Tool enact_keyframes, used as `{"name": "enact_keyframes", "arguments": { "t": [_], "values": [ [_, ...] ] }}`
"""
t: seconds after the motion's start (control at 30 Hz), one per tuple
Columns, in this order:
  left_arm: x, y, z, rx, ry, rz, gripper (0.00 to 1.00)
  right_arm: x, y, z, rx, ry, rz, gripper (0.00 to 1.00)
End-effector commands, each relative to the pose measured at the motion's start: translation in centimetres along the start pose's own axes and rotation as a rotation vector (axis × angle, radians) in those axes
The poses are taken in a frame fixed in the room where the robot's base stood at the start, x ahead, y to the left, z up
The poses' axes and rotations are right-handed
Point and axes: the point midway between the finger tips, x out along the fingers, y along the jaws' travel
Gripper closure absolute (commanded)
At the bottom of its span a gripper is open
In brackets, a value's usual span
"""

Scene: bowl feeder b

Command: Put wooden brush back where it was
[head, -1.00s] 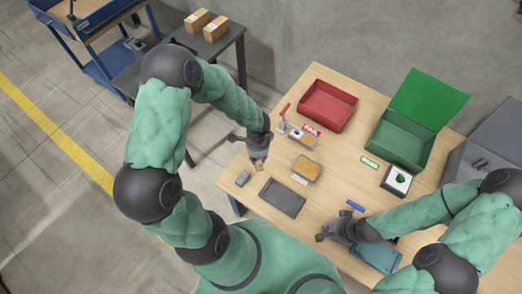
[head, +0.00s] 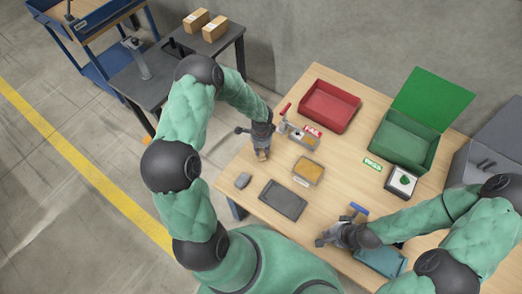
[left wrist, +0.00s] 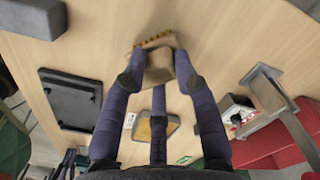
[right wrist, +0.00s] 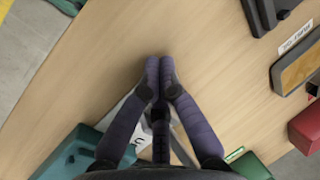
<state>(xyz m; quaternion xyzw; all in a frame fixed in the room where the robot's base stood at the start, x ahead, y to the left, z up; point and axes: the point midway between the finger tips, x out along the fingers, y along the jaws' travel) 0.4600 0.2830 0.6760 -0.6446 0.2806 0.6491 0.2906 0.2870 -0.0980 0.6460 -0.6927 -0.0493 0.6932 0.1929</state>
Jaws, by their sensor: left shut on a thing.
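My left gripper (head: 262,147) is shut on the wooden brush (head: 262,156), over the left part of the table. In the left wrist view the brush (left wrist: 158,62) sits between the fingertips, its tan body gripped and its bristle edge pointing away. I cannot tell whether it touches the table. My right gripper (head: 324,238) is near the table's front edge; in the right wrist view its fingertips (right wrist: 160,68) are together with nothing seen between them. The yellow-filled tray (head: 308,170) is right of the brush, and a dark empty tray (head: 283,200) lies in front of it.
A small grey block (head: 243,180) lies near the left table edge. A toggle clamp fixture (head: 297,135) stands just right of my left gripper. The red bin (head: 330,106), open green bin (head: 404,142) and white-edged box (head: 401,181) stand farther back and right. Bare wood lies between the trays.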

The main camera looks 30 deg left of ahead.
Motion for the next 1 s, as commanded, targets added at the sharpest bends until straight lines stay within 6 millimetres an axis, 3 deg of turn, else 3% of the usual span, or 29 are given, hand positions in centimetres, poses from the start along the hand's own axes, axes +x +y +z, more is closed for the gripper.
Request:
{"name": "enact_keyframes", "arguments": {
  "t": [0.07, 0.47, 0.5, 0.57, 1.0],
  "values": [
    [1.13, -0.06, -0.04, 0.000, 0.001, -0.001, 1.00, 0.69, 0.24, 0.00, 0.000, -0.001, 0.000, 1.00],
    [1.43, -0.07, -0.03, -0.001, 0.001, -0.002, 1.00, 0.90, 0.32, -0.03, 0.000, 0.000, 0.000, 1.00],
    [1.37, -0.06, -0.03, -0.001, 0.001, -0.002, 0.62, 0.84, 0.30, -0.02, 0.000, 0.000, 0.000, 1.00],
    [1.33, -0.05, -0.02, -0.001, 0.001, -0.002, 0.46, 0.80, 0.28, -0.02, 0.000, 0.000, 0.000, 1.00],
    [0.84, -0.05, -0.01, -0.001, 0.001, -0.002, 0.46, 0.36, 0.13, 0.00, 0.000, 0.000, 0.000, 1.00]
  ]
}}
